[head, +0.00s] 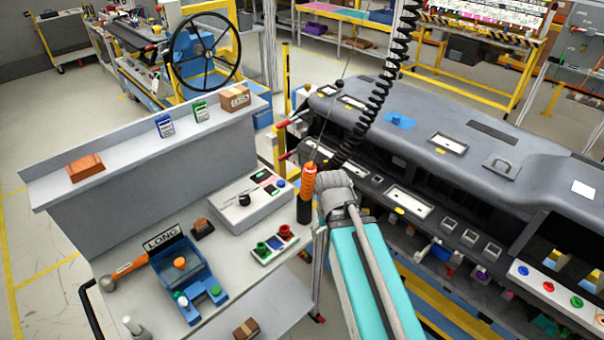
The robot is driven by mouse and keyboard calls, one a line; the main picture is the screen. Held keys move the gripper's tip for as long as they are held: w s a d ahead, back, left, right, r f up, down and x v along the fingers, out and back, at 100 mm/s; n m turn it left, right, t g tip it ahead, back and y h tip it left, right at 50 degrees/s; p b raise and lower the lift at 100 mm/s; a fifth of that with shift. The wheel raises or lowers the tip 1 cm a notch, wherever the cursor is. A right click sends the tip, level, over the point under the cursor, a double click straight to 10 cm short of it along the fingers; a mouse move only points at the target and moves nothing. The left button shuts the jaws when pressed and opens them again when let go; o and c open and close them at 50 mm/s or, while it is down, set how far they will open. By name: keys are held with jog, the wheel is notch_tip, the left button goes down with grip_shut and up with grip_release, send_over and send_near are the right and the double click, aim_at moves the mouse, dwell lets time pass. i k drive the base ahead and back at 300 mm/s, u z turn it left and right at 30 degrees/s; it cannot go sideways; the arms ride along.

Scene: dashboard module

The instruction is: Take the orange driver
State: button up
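The orange driver (308,182) stands nearly upright at the right corner of the grey workbench. Its upper part is orange and ridged, and its lower part is black. A thin dark line rises from near its top. My gripper (328,168) is at the end of my teal arm, just right of the driver's upper part. The grey wrist and the black coiled cord hide most of the gripper. I cannot tell whether its fingers are apart, shut or touching the driver.
A black coiled cord (375,95) hangs beside my gripper. The dark dashboard module (480,160) fills the right side. On the bench (140,235) are a grey control box (240,205), a blue tray (170,258) and an orange-handled tool (128,267). Small boxes sit on the raised shelf (130,158).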

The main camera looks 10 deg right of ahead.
aim_at(310, 172)
jog(key=z, duration=0.35)
jog(key=k, duration=0.85)
jog(key=u, duration=0.25)
